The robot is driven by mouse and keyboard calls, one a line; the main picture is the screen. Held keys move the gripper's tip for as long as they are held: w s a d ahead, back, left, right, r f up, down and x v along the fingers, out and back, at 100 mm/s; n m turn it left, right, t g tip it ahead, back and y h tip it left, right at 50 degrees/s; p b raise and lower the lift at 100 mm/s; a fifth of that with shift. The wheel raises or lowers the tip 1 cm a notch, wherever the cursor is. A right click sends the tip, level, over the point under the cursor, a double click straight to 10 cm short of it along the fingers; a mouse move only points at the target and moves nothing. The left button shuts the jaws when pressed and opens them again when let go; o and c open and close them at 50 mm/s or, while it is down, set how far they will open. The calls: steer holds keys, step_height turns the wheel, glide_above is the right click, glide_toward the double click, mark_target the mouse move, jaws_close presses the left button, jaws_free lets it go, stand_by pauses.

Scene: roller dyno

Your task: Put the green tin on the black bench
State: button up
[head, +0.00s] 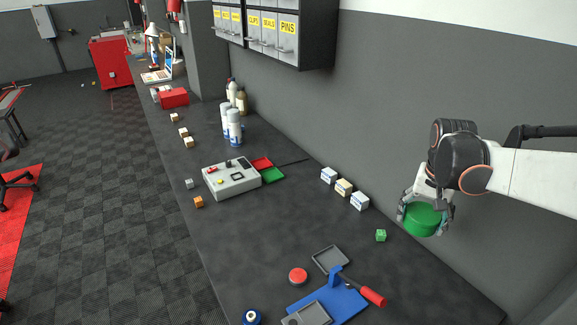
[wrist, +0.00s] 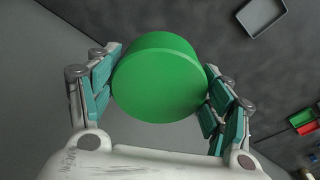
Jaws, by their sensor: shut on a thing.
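The green tin (head: 422,220) is a short round can held in my gripper (head: 425,213), above the back right part of the black bench (head: 270,227). In the wrist view the tin (wrist: 158,82) sits between the two teal-padded fingers of my gripper (wrist: 160,88), with a finger on each side. The bench top (wrist: 285,70) shows below and to the right of the tin there. The tin is clear of the bench surface in the head view.
A grey control box (head: 232,180) stands further back. Bare bench lies between.

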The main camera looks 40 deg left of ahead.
mark_target(399, 268)
steer(key=shift+w+a+r, duration=0.15)
steer(key=shift+w+a, duration=0.15)
steer(key=shift+s+f, duration=0.1)
steer(key=shift+f, duration=0.25)
step_height(399, 268, down, 19)
steer(key=b, duration=0.3)
steer(key=shift+f, duration=0.15)
steer(key=shift+b, duration=0.3)
steer(key=o, duration=1.3)
steer(key=shift+f, duration=0.1)
step_height(399, 268, up, 12)
steer(key=s+p, duration=0.1)
steer(key=p, duration=0.1)
steer(key=shift+s+d, duration=0.15)
steer(key=shift+s, duration=0.1)
